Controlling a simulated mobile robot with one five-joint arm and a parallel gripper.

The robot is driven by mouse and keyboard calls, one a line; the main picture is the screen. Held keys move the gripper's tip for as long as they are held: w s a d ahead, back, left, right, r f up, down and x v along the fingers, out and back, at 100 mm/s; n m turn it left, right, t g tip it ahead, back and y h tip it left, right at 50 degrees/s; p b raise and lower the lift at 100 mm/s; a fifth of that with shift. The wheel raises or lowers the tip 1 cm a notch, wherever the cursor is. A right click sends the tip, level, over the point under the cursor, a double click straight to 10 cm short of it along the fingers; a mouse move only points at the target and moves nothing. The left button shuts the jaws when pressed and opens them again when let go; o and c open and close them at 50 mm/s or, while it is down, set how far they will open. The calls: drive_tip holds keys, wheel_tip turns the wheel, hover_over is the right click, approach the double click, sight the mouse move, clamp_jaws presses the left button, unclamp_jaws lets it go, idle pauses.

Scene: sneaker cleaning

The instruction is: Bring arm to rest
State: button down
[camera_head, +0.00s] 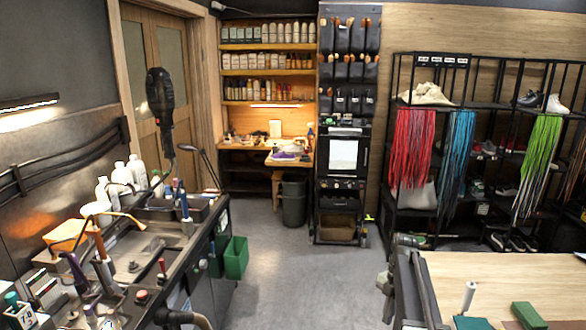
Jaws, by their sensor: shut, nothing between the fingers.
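I cannot make out my gripper or arm for certain in the head view, so how the arm is held does not show. A dark grey jointed shape (388,283) stands at the left edge of the wooden table, and I cannot tell what it is.
A cluttered workbench (199,228) with bottles and brushes runs along the left. The wooden table (500,280) at the lower right holds a green block (528,315). A green bin (236,257) hangs on the bench side. Grey floor (300,285) between them is clear. A shoe rack (410,130) stands behind.

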drive_tip(key=s+a+f+m+t+h+b, duration=0.1)
drive_tip(key=s+a+m, duration=0.5)
drive_tip(key=m, duration=0.6)
drive_tip(key=s+a+f+m+t+b, duration=0.1)
drive_tip(key=s+a+m, duration=0.5)
drive_tip(key=m, duration=0.6)
drive_tip(key=a+f, duration=0.1)
drive_tip(key=a, duration=0.1)
drive_tip(key=shift+s+a+f+m+t+h, duration=0.25)
drive_tip(key=shift+s+a+m+t+h, duration=0.05)
drive_tip(key=shift+s+m+h, duration=0.1)
